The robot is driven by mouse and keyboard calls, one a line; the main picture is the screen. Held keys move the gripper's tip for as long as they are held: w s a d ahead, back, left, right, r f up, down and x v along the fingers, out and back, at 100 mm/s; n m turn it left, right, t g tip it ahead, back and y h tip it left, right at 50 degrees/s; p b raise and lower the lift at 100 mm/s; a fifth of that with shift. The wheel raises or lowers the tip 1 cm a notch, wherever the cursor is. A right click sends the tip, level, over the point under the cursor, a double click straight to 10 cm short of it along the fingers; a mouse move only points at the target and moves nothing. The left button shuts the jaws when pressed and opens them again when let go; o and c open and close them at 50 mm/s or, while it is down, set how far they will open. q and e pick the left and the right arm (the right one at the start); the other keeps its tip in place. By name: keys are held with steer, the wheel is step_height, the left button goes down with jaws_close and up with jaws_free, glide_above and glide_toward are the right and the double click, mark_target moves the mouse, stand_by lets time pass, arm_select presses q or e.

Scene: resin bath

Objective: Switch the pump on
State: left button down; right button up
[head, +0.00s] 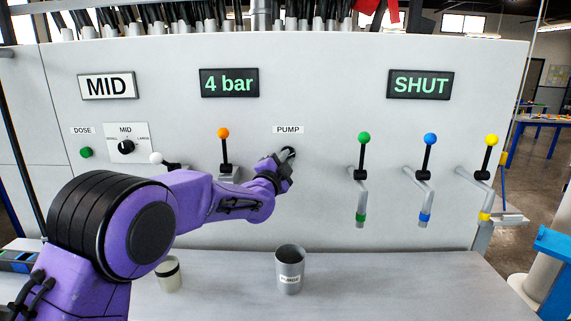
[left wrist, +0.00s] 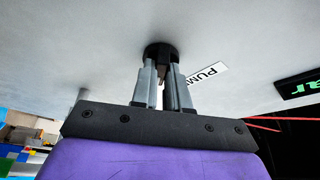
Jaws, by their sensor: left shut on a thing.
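The PUMP label (head: 288,129) is on the upright panel, and it also shows in part in the left wrist view (left wrist: 209,74). The black pump knob (left wrist: 160,50) sticks out of the panel beside that label. My left gripper (head: 286,158) reaches the panel just below the label and mostly hides the knob in the head view. In the left wrist view my left gripper's fingers (left wrist: 162,82) are shut on the knob. I cannot tell which way the knob is turned. My right gripper is not in view.
An orange-topped lever (head: 223,134) stands left of the knob; green (head: 364,139), blue (head: 430,139) and yellow (head: 491,141) levers stand right. Displays read "MID", "4 bar" (head: 229,83) and "SHUT" (head: 420,85). A grey cup (head: 289,264) and a pale jar (head: 168,278) stand on the ledge.

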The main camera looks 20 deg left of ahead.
arm_select(q)
steer(key=c, duration=1.1)
jaws_free()
steer(key=b+v, duration=0.5)
steer(key=v, duration=0.5)
steer(key=shift+s, duration=0.2)
